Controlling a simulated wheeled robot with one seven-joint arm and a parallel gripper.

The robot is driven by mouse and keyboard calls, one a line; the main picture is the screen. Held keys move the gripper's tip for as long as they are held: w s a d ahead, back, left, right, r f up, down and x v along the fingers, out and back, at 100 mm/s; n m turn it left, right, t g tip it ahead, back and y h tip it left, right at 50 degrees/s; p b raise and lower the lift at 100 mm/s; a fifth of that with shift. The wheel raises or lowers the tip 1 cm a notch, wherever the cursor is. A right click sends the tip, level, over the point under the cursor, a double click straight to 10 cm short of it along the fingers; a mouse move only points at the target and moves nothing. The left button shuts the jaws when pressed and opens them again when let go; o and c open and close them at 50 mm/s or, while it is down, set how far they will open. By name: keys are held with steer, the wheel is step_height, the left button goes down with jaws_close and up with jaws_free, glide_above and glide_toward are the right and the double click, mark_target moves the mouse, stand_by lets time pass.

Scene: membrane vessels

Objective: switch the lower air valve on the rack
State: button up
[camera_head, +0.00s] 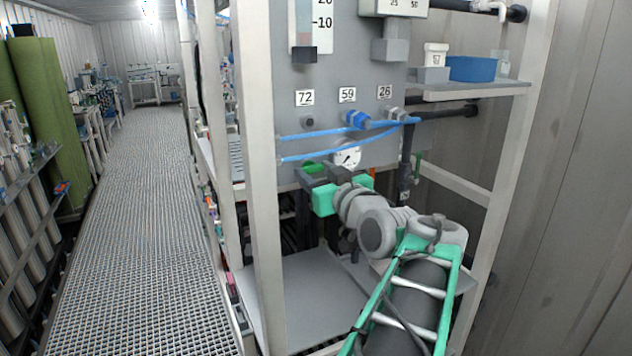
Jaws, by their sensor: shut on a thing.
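My gripper (318,172) reaches up to the lower part of the grey rack panel (328,75), left of a round white gauge (347,157). Its dark fingers are closed around a small green part (312,167), which looks like the handle of the lower air valve. The fingers hide most of this valve, so its exact angle cannot be told. Higher on the panel, a blue fitting (356,118) sits under the label 59, with blue air tubes (320,132) running left and right from it. My arm comes in from the lower right.
A white rack post (266,190) stands close left of my gripper. A shelf (470,92) with a blue tub (472,68) and a white jar (435,54) is at upper right. A grey lower shelf (300,300) lies below. The grating aisle (135,200) at left is clear.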

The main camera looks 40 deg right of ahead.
steer(key=shift+f+n+b, duration=0.1)
steer(key=shift+n+b, duration=7.4)
steer(key=shift+b, duration=4.3)
steer(key=o, duration=1.4)
steer(key=shift+c, duration=0.2)
steer(key=shift+s, duration=0.15)
